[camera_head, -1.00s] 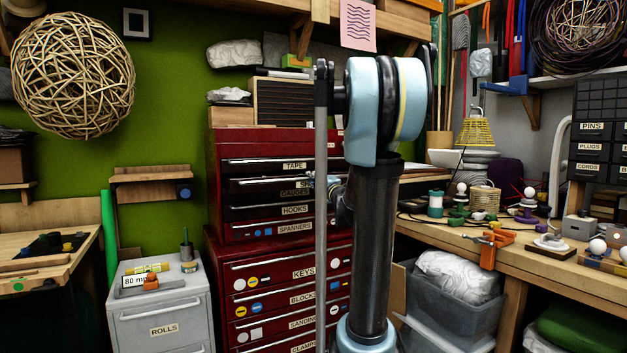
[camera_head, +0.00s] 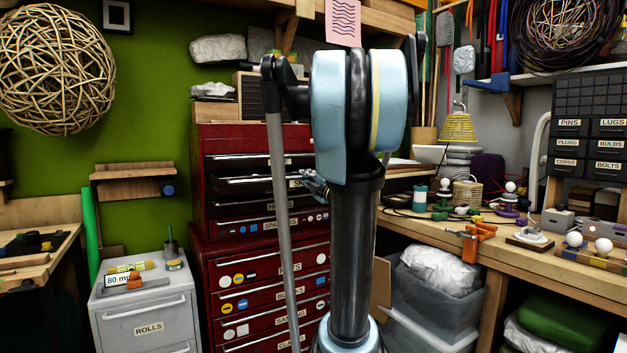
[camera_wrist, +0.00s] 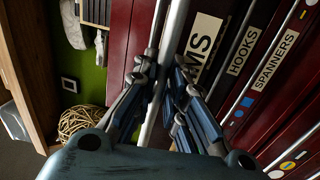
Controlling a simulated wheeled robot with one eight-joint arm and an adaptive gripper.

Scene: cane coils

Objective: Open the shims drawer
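The shims drawer (camera_head: 240,185) is in the upper part of the red chest and stands partly out, with a dark gap above its front. In the wrist view its label, cut to "MS" (camera_wrist: 203,47), looks larger and nearer than the labels below. Its silver handle (camera_wrist: 172,32) runs between the two fingers of my gripper (camera_wrist: 163,78). The fingers lie close on both sides of the bar and look shut on it. In the head view my gripper (camera_head: 316,186) is mostly hidden behind my arm, at the drawer's right part.
The hooks drawer (camera_wrist: 243,50) and spanners drawer (camera_wrist: 276,59) below look shut. A grey rolls cabinet (camera_head: 147,305) stands left of the red chest. A workbench (camera_head: 440,243) with several small things and grey bins (camera_head: 435,300) is at right.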

